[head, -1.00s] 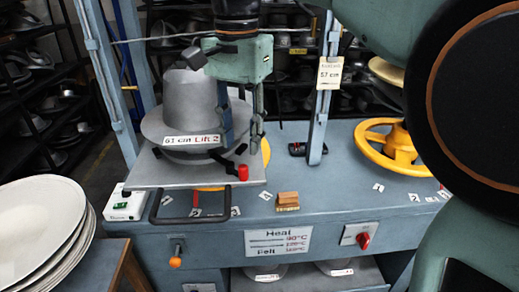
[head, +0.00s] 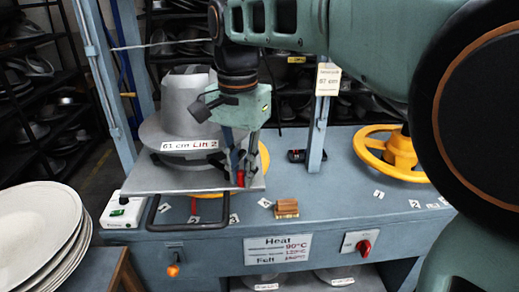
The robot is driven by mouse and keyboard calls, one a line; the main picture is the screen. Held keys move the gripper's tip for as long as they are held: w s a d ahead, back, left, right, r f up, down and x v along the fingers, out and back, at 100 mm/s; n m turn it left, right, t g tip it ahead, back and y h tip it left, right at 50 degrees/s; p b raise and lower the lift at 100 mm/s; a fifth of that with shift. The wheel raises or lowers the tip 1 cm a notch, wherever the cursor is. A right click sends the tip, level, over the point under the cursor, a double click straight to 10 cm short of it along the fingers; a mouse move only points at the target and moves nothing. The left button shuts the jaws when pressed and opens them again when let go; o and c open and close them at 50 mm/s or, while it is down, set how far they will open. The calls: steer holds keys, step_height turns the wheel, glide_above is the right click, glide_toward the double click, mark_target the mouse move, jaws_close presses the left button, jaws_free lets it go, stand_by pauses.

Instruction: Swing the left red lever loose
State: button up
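A small red lever (head: 240,178) stands at the front right corner of the grey plate (head: 165,182) that carries the grey metal hat form (head: 188,105). No second red lever shows on the plate. My gripper (head: 240,172) points down at this corner, with its dark fingertips at the red lever. The fingers partly cover the lever and its black base. I cannot tell whether they are closed on it or only around it.
A black bar handle (head: 188,226) juts from the plate's front. A grey upright (head: 318,130) and a yellow handwheel (head: 385,155) stand to the right. A wooden block (head: 287,208) lies on the bench. Stacked white plates (head: 40,230) are at left.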

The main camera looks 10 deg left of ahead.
jaws_close()
steer(key=shift+w+d+n+p, duration=0.1)
steer(key=shift+n+p, duration=0.2)
steer(key=shift+n, duration=0.1)
steer(key=n+p, duration=0.1)
steer(key=w+n+p, duration=0.1)
steer(key=n, duration=0.1)
steer(key=shift+d+r, duration=0.2)
steer(key=shift+w+f+n+p, duration=0.1)
steer(key=shift+w+n+p, duration=0.3)
steer(key=shift+n, duration=0.45)
steer(key=shift+w+n+p, duration=0.25)
steer(key=shift+n+p, duration=0.35)
steer(key=shift+n, duration=0.3)
steer(key=shift+w+f+n+p, duration=0.1)
steer(key=shift+w+n+p, duration=0.3)
steer(key=shift+n, duration=0.45)
steer(key=o, duration=0.7)
jaws_free()
steer(key=shift+s, duration=0.1)
steer(key=shift+c, duration=0.2)
